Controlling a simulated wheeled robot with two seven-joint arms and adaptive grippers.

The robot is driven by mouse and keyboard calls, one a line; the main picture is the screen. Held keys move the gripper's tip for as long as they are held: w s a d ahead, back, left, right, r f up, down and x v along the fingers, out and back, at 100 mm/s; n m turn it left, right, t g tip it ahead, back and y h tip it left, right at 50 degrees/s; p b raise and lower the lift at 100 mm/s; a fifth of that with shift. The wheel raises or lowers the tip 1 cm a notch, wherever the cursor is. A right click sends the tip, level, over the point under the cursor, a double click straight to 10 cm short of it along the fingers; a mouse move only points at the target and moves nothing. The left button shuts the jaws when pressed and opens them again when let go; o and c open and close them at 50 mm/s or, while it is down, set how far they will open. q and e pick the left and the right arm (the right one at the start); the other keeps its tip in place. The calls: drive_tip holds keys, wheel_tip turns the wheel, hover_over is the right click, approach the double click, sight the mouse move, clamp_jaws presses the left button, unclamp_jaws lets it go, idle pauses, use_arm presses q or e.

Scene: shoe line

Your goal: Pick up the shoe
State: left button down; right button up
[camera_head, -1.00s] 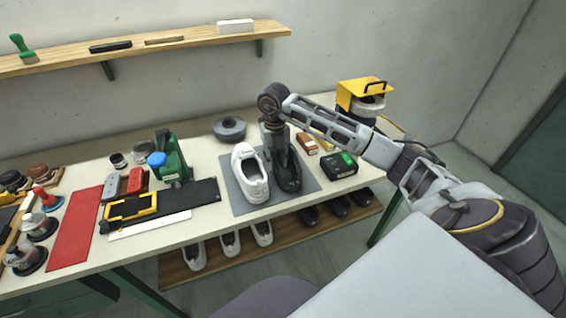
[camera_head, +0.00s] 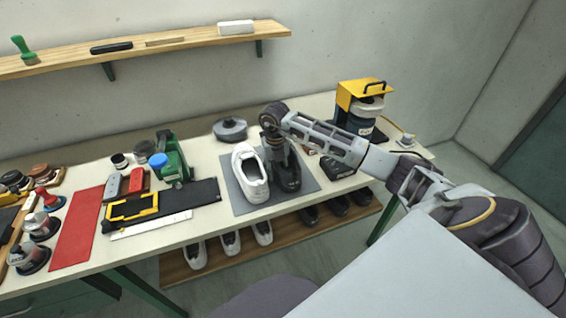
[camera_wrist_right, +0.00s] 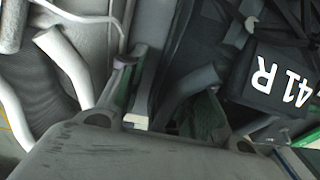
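The black shoe (camera_head: 288,182) stands on the grey mat next to the white shoe (camera_head: 250,174). My right gripper (camera_head: 278,158) points down over the black shoe's upper end and hides part of it. In the right wrist view, the right gripper's fingers (camera_wrist_right: 165,90) look spread apart. Whether they touch the shoe is unclear. A dark surface marked "41 R" (camera_wrist_right: 272,82) is at the right of that view, and the white shoe (camera_wrist_right: 68,65) seems to be at its left. My left gripper is not in view.
The grey mat (camera_head: 238,205) lies on the pale table. A black box (camera_head: 338,168) sits close to the right, partly behind my arm. A grey round item (camera_head: 230,130) stands behind, and a yellow-topped device (camera_head: 362,95) at back right. Several shoes sit on the lower shelf (camera_head: 220,262).

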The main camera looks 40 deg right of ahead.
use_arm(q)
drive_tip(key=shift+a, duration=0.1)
use_arm(e)
drive_tip(key=c, duration=0.7)
clamp_jaws()
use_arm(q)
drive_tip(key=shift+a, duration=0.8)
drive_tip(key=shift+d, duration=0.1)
